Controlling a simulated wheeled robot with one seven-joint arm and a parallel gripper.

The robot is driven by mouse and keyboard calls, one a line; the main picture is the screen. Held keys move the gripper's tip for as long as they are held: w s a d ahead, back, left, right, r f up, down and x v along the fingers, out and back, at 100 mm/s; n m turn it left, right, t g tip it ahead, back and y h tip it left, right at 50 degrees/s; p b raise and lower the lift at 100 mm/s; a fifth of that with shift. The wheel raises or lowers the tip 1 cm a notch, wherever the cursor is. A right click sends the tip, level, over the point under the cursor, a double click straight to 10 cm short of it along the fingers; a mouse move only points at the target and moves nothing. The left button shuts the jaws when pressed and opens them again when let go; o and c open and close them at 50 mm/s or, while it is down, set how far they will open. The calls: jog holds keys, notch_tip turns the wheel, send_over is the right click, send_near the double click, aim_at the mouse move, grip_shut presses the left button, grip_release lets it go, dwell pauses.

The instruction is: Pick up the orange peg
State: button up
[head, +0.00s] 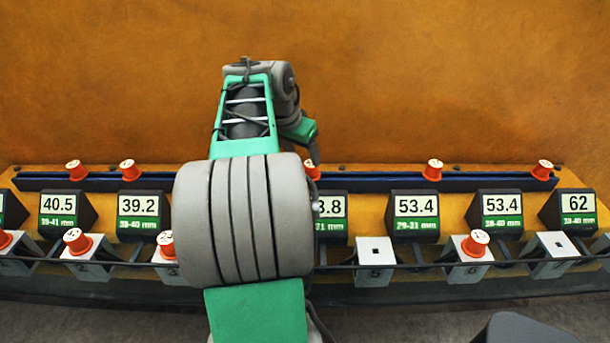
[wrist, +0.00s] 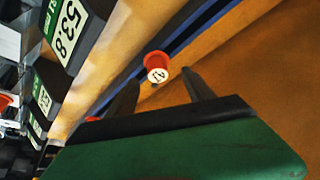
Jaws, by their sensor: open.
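Several orange pegs with white numbered tops are in view. One orange peg (wrist: 157,67) shows in the wrist view just beyond my fingertips, by the blue rail; its top marking is hard to read. My gripper (wrist: 162,79) is open, with one dark finger on each side below that peg in the picture. I cannot tell whether the fingers touch it. In the head view my gripper (head: 314,157) is at the back rail, mostly hidden by my arm, and partly covers the orange peg (head: 311,171) there.
Other orange pegs stand at the back rail (head: 375,183), such as one at right (head: 434,171). More pegs (head: 475,243) sit in white numbered blocks in front; blocks 5 (head: 374,272) and 7 (head: 547,268) are empty. Displays (head: 415,205) stand between. My arm hides the middle left.

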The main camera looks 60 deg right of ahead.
aim_at(309, 165)
jog(key=x, duration=0.6)
jog(key=shift+s+d+f+p, duration=0.2)
jog(key=shift+s+f+p, duration=0.1)
jog(key=shift+p, duration=0.1)
jog(key=shift+r, duration=0.1)
jog(key=shift+c, duration=0.2)
grip_shut()
